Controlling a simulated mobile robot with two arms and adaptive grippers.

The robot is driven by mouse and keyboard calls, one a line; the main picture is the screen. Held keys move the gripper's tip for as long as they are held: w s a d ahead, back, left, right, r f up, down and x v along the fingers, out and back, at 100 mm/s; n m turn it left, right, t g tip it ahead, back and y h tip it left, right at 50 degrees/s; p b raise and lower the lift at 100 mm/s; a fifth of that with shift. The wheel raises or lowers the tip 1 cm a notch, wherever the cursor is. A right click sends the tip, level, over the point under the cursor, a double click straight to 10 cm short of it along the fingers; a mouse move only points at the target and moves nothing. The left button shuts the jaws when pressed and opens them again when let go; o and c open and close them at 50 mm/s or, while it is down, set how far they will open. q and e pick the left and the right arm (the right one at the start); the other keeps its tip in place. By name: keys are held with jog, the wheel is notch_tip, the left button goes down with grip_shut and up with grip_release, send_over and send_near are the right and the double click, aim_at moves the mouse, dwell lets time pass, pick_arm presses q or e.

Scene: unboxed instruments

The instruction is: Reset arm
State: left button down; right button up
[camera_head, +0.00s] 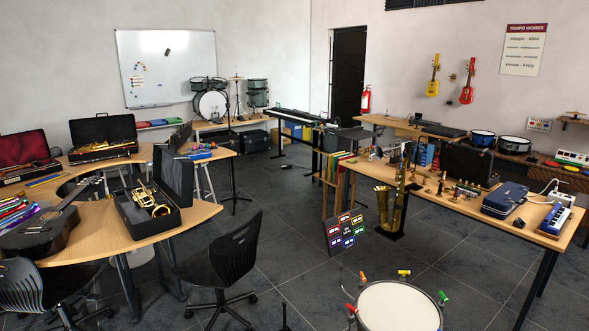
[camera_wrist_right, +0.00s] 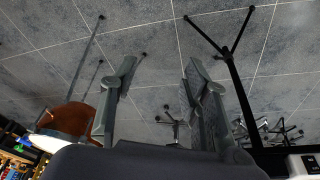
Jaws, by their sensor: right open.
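My right gripper (camera_wrist_right: 160,75) shows in the right wrist view. Its two grey fingers stand apart with nothing between them, and grey tiled floor (camera_wrist_right: 155,40) lies beyond them. Neither of my arms shows in the head view, and my left gripper is in no view.
In the head view, a round drum (camera_head: 398,306) stands close at the bottom. A black chair (camera_head: 222,265) is left of it, beside the curved instrument table (camera_head: 100,228). A long instrument table (camera_head: 462,217) stands right. A black tripod stand (camera_wrist_right: 237,75) shows in the wrist view.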

notch_tip(320, 180, down, 15)
jog(key=s+b, duration=0.2)
jog(key=s+d+f+g+b, duration=0.1)
jog(key=s+f+b, duration=0.1)
jog(key=s+f, duration=0.7)
jog(key=s+d+f+g+b, duration=0.1)
jog(key=s+d+f+b, duration=0.1)
jog(key=s+f, duration=0.7)
notch_tip(320, 180, down, 5)
jog(key=shift+d+f+b, duration=0.1)
jog(key=shift+d+b, duration=0.05)
jog(key=shift+b, duration=0.4)
